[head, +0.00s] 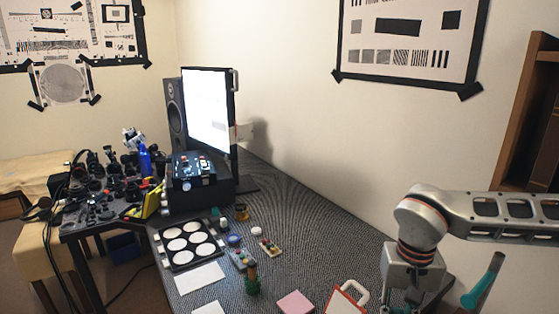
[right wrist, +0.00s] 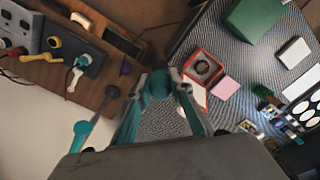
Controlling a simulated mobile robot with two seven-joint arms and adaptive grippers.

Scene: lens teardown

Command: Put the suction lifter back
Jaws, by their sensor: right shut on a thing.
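My right gripper (right wrist: 158,84) shows in the right wrist view with its two teal fingers closing together at the tips. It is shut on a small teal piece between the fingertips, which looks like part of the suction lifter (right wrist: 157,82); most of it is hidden. In the head view my right arm comes in from the right, and its wrist is low over the table's right end. The fingertips are below the picture's edge there. A teal handle (head: 484,281) stands out right of the wrist; it also seems to show in the right wrist view (right wrist: 80,136). My left gripper is not in view.
A brown wooden shelf (head: 525,110) stands at the right; in the wrist view it carries dark blocks and tools. A pink block (head: 295,302), a red-edged white piece (head: 340,303) and a white-disc tray (head: 163,252) lie on the table. A monitor (head: 208,112) stands behind.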

